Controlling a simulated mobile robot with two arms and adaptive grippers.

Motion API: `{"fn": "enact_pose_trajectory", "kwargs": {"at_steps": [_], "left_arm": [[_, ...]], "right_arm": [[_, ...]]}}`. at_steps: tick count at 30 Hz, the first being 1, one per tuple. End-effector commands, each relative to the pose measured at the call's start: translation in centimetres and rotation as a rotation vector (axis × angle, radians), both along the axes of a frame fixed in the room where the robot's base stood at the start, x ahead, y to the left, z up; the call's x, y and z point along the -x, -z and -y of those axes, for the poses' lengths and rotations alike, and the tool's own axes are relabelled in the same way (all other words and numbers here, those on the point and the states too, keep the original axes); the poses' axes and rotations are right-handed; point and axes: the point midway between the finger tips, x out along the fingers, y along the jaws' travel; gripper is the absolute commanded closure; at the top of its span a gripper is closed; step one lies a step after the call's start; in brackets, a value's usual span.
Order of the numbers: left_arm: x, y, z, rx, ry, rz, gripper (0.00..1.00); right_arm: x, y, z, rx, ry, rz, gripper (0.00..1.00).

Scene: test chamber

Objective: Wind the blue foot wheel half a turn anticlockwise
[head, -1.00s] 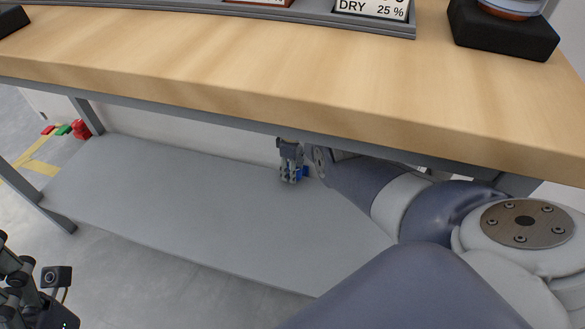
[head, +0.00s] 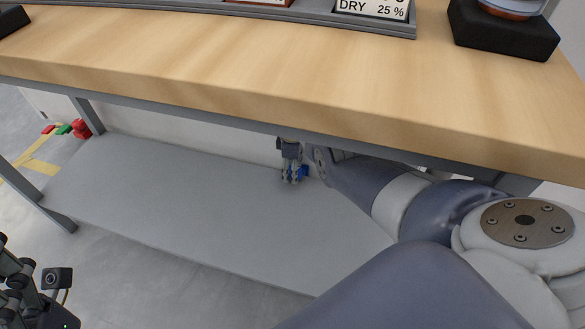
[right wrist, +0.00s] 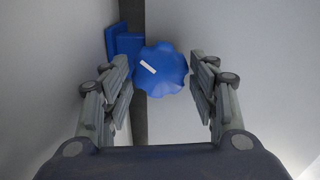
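The blue foot wheel (right wrist: 162,70) shows in the right wrist view, a scalloped blue knob with a white mark slanting down to the right. A blue bracket (right wrist: 128,42) is behind it to the left. My right gripper (right wrist: 160,82) is open, with one finger on each side of the wheel and gaps showing on both sides. In the head view my right gripper (head: 291,172) is under the bench, and a little blue (head: 304,171) shows beside it. The wheel is mostly hidden there. My left gripper (head: 40,300) is partly in view at the lower left; its fingers are not clear.
The wooden bench top (head: 300,85) overhangs my right arm. A grey lower shelf (head: 190,200) lies below it, bare on the left. A bench leg (head: 38,205) stands at the left. Red and green items (head: 72,129) lie on the floor beyond.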

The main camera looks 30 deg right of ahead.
Motion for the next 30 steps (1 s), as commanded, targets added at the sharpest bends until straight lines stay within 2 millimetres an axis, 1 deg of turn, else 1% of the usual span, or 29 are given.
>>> {"fn": "enact_pose_trajectory", "kwargs": {"at_steps": [11,17,26,28,30], "left_arm": [[-0.1,0.0,0.0,0.002,-0.001,0.004,0.35],[-0.1,0.0,0.0,0.001,-0.001,0.002,0.35],[-0.1,0.0,0.0,0.0,0.0,0.001,0.35],[-0.1,0.0,0.0,0.0,0.0,0.001,0.35],[-0.1,0.0,0.0,0.0,0.0,0.001,0.35]], "right_arm": [[0.0,0.0,0.0,0.0,0.001,0.0,0.35],[-0.2,-0.6,0.1,0.001,0.002,0.002,0.35],[-0.1,-2.6,0.0,0.0,0.001,0.001,0.35],[0.0,-3.3,0.0,0.001,0.0,0.004,0.35],[-0.1,-4.4,0.0,0.001,0.0,0.004,0.35]]}}
